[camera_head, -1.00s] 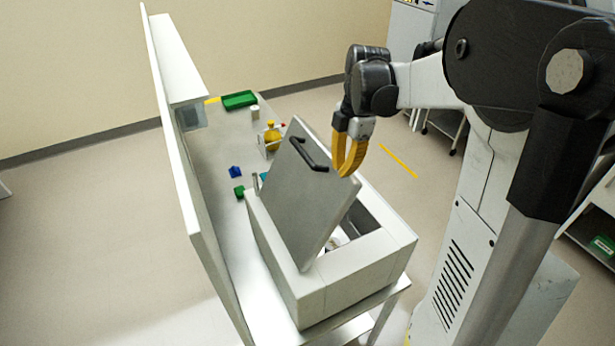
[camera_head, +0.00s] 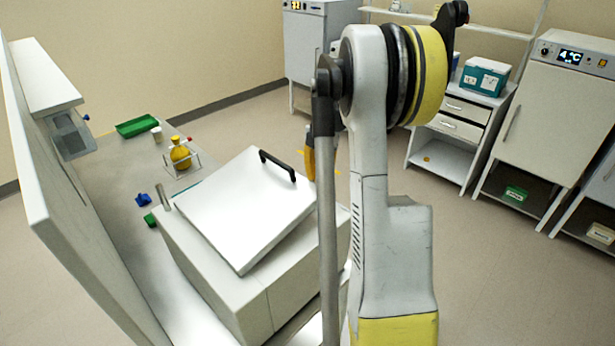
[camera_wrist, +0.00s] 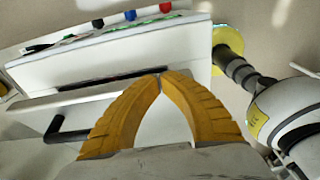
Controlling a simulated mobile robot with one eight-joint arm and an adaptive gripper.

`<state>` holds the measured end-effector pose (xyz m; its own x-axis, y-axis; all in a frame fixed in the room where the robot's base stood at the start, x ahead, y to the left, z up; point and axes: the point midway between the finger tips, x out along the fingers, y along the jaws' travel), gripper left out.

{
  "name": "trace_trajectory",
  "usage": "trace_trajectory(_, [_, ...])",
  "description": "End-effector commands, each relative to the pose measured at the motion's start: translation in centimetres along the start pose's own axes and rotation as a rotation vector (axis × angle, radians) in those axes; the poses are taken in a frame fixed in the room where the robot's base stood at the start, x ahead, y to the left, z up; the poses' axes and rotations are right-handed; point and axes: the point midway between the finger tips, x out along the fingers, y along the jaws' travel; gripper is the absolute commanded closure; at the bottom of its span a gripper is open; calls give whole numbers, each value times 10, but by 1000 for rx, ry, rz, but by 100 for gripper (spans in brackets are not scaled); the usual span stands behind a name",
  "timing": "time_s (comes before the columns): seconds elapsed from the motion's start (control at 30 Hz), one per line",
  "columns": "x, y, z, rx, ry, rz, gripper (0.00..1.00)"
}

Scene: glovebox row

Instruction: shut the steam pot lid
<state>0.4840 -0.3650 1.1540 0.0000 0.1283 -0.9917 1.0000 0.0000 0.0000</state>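The steam pot (camera_head: 235,305) is a white box on the bench in the head view. Its flat white lid (camera_head: 235,205) is partly open, tilted at a low angle above the box. A black bar handle (camera_head: 278,165) is on the lid's far edge and also shows at the left of the wrist view (camera_wrist: 56,128). My gripper (camera_head: 309,162) shows as a yellow finger just right of the handle, mostly hidden behind my arm. In the wrist view my gripper (camera_wrist: 161,77) has its two yellow fingertips together, with nothing between them. Whether it touches the lid is unclear.
A tall white panel (camera_head: 60,190) runs along the bench's left side. Behind the pot are a yellow flask (camera_head: 180,155) in a rack, a green tray (camera_head: 137,126), and small blue (camera_head: 143,199) and green (camera_head: 150,219) pieces. Cabinets (camera_head: 545,130) stand at the right.

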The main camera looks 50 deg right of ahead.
Motion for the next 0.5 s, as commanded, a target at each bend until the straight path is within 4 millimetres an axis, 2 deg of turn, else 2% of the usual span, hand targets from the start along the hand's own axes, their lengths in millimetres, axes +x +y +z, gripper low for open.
trace_trajectory(0.03, [16,0,6,1,0,0,100])
trace_trajectory(0.2, [40,0,16,0,0,0,100])
trace_trajectory(0.5, [58,0,21,0,0,0,100])
